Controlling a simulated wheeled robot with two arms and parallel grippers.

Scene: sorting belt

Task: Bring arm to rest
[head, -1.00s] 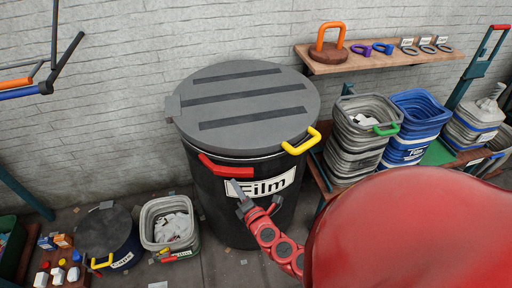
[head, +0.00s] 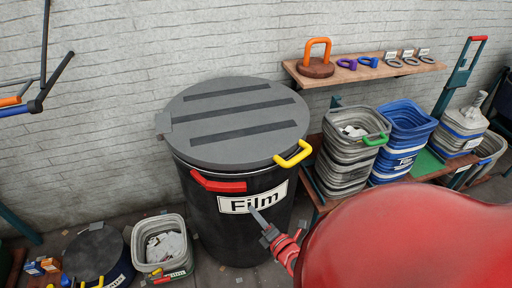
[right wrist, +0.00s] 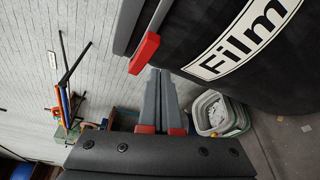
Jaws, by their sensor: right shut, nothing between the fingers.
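My right gripper (head: 262,225) is in front of the black bin (head: 205,215) in the head view, over its white "Film" label. The right wrist view shows its two grey fingers (right wrist: 160,92) closed together with nothing between them. A red forearm shell of mine fills the lower right of the head view. The bin has a grey lid (head: 235,122) with dark strips, a red handle (head: 217,182) and a yellow handle (head: 293,154). In the right wrist view, the red handle (right wrist: 144,53) shows close above the fingertips. My left gripper does not show.
A small grey basket (head: 162,246) and a low dark bin (head: 97,260) stand on the floor at left. Stacked grey baskets (head: 345,155) and blue baskets (head: 403,135) are on the right. A wooden shelf (head: 365,72) holds an orange-handled weight (head: 317,58) and several rings.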

